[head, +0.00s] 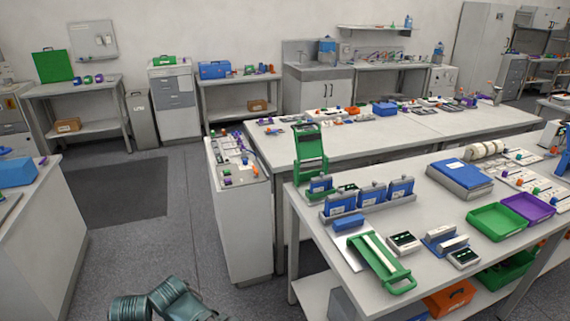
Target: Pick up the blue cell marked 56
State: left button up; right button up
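Three blue cells with white labels stand upright in a row in a grey rack (357,211) on the near right table: a left one (340,204), a middle one (372,195) and a right one (401,187). Another blue cell (321,184) sits behind them, at the foot of an upright green fixture (309,148). The labels are too small to read, so I cannot tell which cell is marked 56. Neither gripper shows in the head view; only a teal part of my arm appears at the bottom edge.
The near table also holds a green-framed device (388,272), small meters (404,242), a blue case (460,177), a green tray (498,221) and a purple tray (528,207). A narrow white cabinet (240,225) stands left of it. The floor left of that cabinet is clear.

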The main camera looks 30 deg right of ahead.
aim_at(334, 208)
jog(key=i+z, duration=0.15)
jog(key=z, duration=0.25)
jog(key=i+j+z, duration=0.1)
jog(key=z, duration=0.35)
jog(key=i+j+z, duration=0.1)
jog(key=z, duration=0.3)
jog(key=j+z, duration=0.25)
jog(key=z, duration=0.15)
jog(key=i+j+z, duration=0.1)
jog(key=z, duration=0.35)
jog(key=i+j+z, duration=0.1)
jog(key=j+z, duration=0.3)
jog(key=j, duration=0.15)
jog(key=j+z, duration=0.4)
jog(key=j, duration=0.2)
jog(key=j+z, duration=0.35)
jog(key=j, duration=0.25)
